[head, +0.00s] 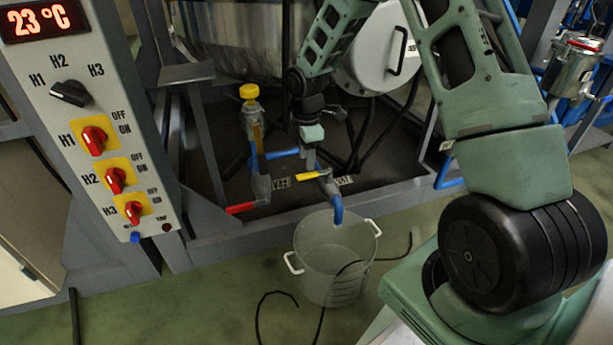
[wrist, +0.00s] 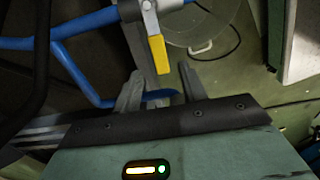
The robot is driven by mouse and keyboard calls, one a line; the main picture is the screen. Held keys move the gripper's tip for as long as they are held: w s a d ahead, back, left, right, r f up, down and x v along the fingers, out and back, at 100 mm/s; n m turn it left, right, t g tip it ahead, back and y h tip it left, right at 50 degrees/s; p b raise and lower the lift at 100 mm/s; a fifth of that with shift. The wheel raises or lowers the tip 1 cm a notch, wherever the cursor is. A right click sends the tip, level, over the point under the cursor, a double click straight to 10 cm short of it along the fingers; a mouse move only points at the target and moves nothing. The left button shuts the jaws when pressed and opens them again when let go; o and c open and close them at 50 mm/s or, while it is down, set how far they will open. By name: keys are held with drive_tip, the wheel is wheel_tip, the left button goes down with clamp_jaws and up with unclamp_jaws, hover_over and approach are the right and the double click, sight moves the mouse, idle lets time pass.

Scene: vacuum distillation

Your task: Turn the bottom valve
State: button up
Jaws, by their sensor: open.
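The valve with a yellow lever (head: 312,175) sits low on the rig, above a blue spout (head: 337,210). In the wrist view the yellow lever (wrist: 158,55) points towards the gap between my fingers, with its end just ahead of them. A second valve with a red lever (head: 241,208) is lower and to the left. My gripper (head: 309,155) is open and empty, just above the yellow lever in the head view. Its two fingers show apart in the wrist view (wrist: 160,92). I cannot tell whether either finger touches the lever.
A translucent bucket (head: 330,285) with white handles stands on the floor below the spout. A control panel (head: 95,110) with red knobs is at the left. Blue pipes (wrist: 85,22) and the frame (head: 285,232) crowd the valves. A black cable (head: 265,310) lies on the floor.

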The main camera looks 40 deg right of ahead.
sight(307, 174)
drive_tip(key=shift+f+b, duration=0.8)
drive_tip(key=shift+f, duration=1.55)
clamp_jaws()
